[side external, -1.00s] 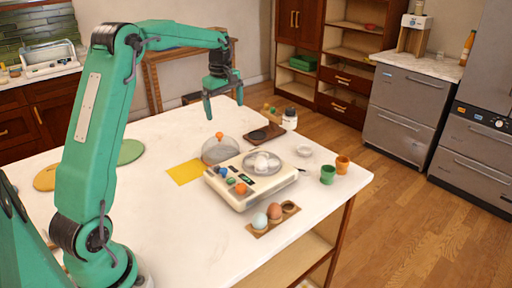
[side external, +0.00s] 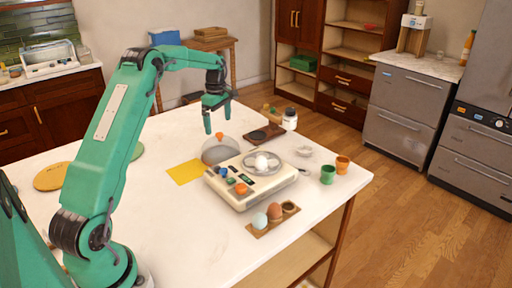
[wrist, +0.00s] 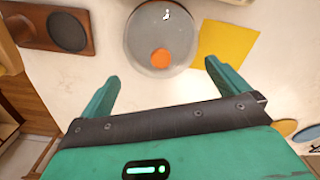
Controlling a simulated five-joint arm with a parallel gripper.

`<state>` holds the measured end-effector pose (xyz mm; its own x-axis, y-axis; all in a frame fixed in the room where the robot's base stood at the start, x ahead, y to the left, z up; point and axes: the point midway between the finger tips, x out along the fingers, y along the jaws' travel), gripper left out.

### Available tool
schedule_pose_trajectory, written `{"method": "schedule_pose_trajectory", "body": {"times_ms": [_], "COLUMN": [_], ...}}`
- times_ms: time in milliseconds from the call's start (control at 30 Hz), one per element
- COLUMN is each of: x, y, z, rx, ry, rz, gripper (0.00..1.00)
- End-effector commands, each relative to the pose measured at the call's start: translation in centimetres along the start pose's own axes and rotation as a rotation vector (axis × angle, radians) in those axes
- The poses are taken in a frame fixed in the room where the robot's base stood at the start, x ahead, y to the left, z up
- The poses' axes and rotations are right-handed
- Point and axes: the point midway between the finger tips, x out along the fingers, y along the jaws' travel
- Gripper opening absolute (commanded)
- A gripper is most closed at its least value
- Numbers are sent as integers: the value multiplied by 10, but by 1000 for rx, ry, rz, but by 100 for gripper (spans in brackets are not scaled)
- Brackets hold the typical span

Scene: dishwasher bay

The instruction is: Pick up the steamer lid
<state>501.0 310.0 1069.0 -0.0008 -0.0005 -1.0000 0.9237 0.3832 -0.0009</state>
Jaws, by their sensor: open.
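The steamer lid (side external: 221,150) is a clear dome with an orange knob. It stands on the white counter beside the cream egg steamer (side external: 250,181), at its back left. In the wrist view the lid (wrist: 143,35) is near the top middle, beyond my fingertips, with its orange knob towards me. My gripper (side external: 218,120) is above the counter close to the lid, fingers pointing down. In the wrist view my gripper (wrist: 160,76) is open, with nothing between its fingers. A white egg sits in the steamer's round tray.
A yellow cloth (side external: 186,173) lies left of the lid, and a dark wooden board (side external: 262,134) behind it. An egg holder (side external: 272,219), a green cup (side external: 327,174) and an orange cup (side external: 342,164) stand to the right.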

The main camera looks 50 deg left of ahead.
Motion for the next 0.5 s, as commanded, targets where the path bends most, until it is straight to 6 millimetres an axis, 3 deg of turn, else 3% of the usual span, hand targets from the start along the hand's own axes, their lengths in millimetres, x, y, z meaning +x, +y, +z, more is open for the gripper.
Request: {"method": "schedule_pose_trajectory", "body": {"times_ms": [500], "x": [23], "y": [-1], "z": [1], "rx": [1], "ry": [0], "rz": [-1], "gripper": [100]}}
